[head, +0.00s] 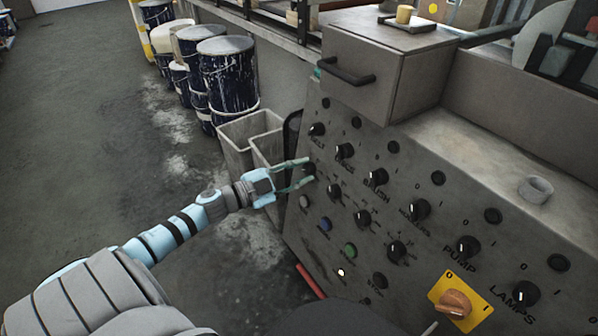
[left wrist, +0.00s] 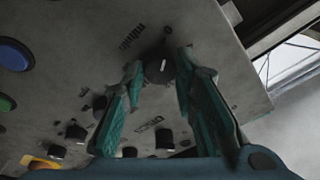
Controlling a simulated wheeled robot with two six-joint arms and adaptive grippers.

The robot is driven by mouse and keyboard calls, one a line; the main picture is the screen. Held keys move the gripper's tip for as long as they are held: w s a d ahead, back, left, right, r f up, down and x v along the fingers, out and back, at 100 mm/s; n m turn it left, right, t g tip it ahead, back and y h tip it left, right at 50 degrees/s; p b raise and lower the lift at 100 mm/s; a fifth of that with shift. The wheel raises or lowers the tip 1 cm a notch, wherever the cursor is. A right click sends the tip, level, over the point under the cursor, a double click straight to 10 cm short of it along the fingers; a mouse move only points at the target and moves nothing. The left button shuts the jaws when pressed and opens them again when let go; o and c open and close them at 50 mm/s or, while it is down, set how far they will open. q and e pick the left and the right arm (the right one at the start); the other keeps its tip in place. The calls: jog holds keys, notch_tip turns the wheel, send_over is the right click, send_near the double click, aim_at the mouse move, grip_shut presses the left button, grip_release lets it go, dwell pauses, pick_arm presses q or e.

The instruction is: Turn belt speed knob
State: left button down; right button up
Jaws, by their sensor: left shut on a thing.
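The grey control panel (head: 370,205) carries rows of black knobs. My left gripper (head: 306,173) reaches in from the left, and its green fingers are at a black knob (head: 309,168) at the panel's left edge. In the left wrist view that knob (left wrist: 158,68) sits between the fingertips of my left gripper (left wrist: 160,72), with a pale pointer mark on its face. The fingers are shut on it. My right gripper is not in view.
Other knobs stand close by, among them one (head: 317,129) above. Blue (head: 325,224) and green (head: 350,250) buttons and an orange switch on a yellow plate (head: 455,304) lie below. A drawer box (head: 375,70) with a handle stands above. Bins (head: 235,145) and paint drums (head: 228,75) stand behind.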

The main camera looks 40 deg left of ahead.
pick_arm(q)
jog(key=shift+r+m, duration=0.1)
jog(key=shift+m, duration=0.5)
jog(key=m+p, duration=0.1)
jog(key=m, duration=0.1)
jog(key=shift+a+m+g+h, duration=0.1)
jog(key=shift+m+g+h, duration=0.2)
jog(key=shift+g+h, duration=0.1)
jog(key=m+p, duration=0.1)
jog(key=m, duration=0.2)
jog(key=shift+g, duration=0.3)
jog(key=shift+r+m+h, duration=0.1)
jog(key=shift+m+h, duration=0.2)
jog(key=shift+m, duration=0.8)
jog(key=shift+m+g+p, duration=0.3)
jog(key=shift+m, duration=0.3)
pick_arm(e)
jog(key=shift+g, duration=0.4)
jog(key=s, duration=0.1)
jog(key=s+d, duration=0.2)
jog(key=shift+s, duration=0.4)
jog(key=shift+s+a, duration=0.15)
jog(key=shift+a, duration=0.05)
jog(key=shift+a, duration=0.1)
